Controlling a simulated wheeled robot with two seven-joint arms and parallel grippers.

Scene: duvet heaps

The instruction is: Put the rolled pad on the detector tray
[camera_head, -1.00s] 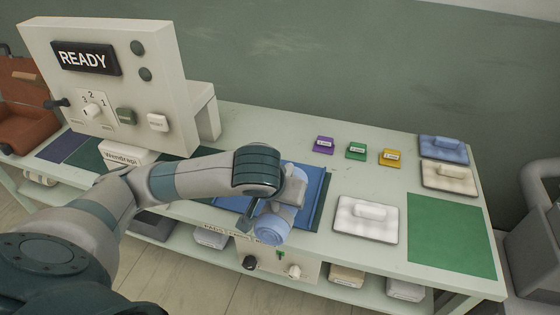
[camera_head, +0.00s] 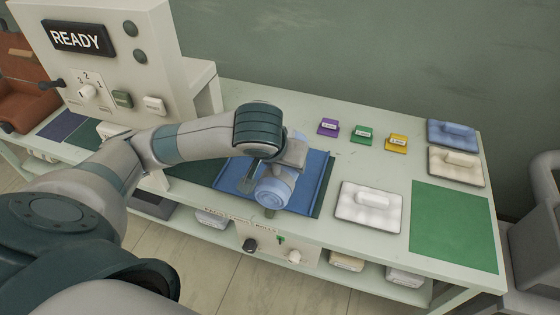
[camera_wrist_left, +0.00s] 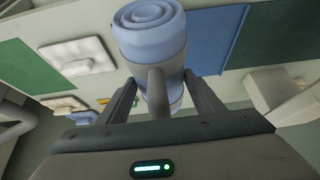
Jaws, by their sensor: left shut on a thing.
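The rolled pad (camera_head: 274,192) is a light blue roll with a spiral end. It is in my left gripper (camera_head: 262,174), above the blue tray (camera_head: 314,180) with raised side edges, which I take as the detector tray. I cannot tell whether the roll touches it. In the left wrist view the roll (camera_wrist_left: 150,32) stands out from between the two fingers of my left gripper (camera_wrist_left: 160,98), with a grey bar in front of it. The blue tray (camera_wrist_left: 212,45) lies behind it. My arm hides part of the tray. My right gripper is not in view.
A white machine (camera_head: 115,70) reading READY stands at the left. Purple, green and yellow tags (camera_head: 363,134) stand behind the tray. A white pad (camera_head: 369,207) lies right of it, with blue (camera_head: 452,133) and cream (camera_head: 456,165) pads farther back. The green mat (camera_head: 452,228) is bare.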

